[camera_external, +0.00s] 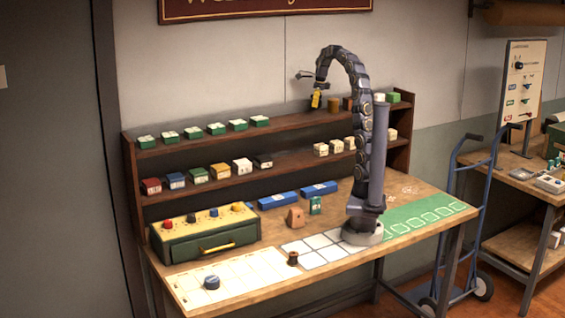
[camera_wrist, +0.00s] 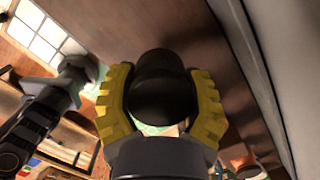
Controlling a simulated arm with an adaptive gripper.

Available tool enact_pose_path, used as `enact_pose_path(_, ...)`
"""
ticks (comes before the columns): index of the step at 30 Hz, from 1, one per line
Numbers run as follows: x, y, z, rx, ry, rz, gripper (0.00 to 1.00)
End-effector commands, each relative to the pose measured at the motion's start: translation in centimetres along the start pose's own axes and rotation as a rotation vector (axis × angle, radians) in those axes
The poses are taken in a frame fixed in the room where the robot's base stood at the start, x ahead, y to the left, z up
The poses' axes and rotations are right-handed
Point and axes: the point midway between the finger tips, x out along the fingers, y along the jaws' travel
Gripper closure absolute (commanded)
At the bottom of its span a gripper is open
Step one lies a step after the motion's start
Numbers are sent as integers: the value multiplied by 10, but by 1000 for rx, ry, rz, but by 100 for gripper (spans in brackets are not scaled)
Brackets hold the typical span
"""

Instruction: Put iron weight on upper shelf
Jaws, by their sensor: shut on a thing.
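My gripper (camera_external: 316,100) hangs at the end of my arched arm, just above the right-middle part of the upper shelf (camera_external: 288,131). In the wrist view its yellow fingers are shut on a black, rounded thing (camera_wrist: 163,88), which looks like the iron weight. The weight fills most of the space between the fingers. In the external view the held weight is too small to make out clearly, and I cannot tell whether it touches the shelf.
Green-and-white boxes (camera_external: 219,129) line the shelf's left part. A brown cylinder (camera_external: 334,104) stands close right of my gripper. A green drawer unit (camera_external: 205,241) and a dark spool (camera_external: 292,259) are on the table.

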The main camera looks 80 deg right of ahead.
Motion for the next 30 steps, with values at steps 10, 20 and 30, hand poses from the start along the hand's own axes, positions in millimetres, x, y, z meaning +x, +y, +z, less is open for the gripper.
enact_pose_path(10, 33, -2, -3, -1, -2, -1, 79)
enact_pose_path(20, 35, -2, -3, -1, -1, -1, 42)
enact_pose_path(30, 35, -2, -4, -1, 0, 0, 14)
